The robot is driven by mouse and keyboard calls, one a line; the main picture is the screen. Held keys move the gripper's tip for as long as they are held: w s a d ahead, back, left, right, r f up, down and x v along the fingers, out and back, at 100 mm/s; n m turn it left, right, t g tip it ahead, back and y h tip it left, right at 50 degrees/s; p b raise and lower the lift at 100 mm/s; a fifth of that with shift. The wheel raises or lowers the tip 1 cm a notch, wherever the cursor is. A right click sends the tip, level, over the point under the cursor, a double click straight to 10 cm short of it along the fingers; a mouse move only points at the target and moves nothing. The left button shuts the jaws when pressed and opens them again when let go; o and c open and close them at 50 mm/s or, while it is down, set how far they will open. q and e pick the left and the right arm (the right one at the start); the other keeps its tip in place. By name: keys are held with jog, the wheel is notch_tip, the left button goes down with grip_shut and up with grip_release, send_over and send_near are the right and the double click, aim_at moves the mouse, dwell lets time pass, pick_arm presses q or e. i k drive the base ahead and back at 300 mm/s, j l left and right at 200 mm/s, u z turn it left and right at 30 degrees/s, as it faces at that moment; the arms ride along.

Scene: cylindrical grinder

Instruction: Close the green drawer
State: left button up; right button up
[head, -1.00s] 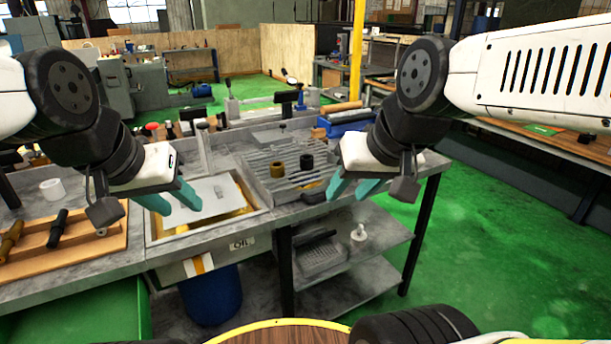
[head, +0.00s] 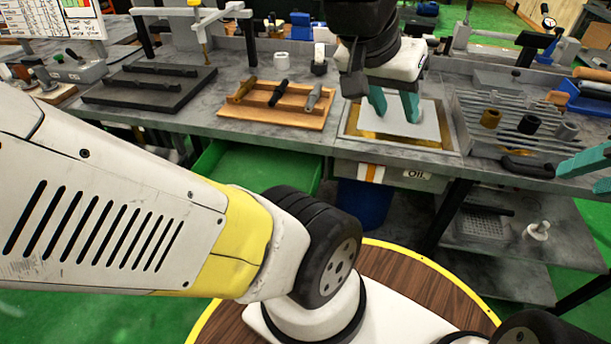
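The green drawer (head: 262,168) is under the workbench, left of the Oil-labelled unit. It is pulled out and its open green interior shows. Part of its front is hidden behind my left arm. My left gripper (head: 395,106) is above the oil tray on the bench, to the right of the drawer and above it. Its two teal fingers are apart with nothing between them. My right gripper (head: 594,172) is at the right edge of the view, well away from the drawer. Its teal fingers are apart and partly cut off by the frame.
A wooden tool tray (head: 275,115) and a black plate (head: 150,87) lie on the bench above the drawer. The oil tray (head: 435,150) is below my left gripper. A blue barrel (head: 364,203) stands under the bench right of the drawer. Green floor is free at the lower left.

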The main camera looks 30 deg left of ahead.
aim_at(255, 168)
jog(key=u, duration=2.35)
jog(key=k+l+u, duration=0.1)
jog(key=l, duration=0.15)
jog(key=k+l+u, duration=0.1)
jog(key=l, duration=0.15)
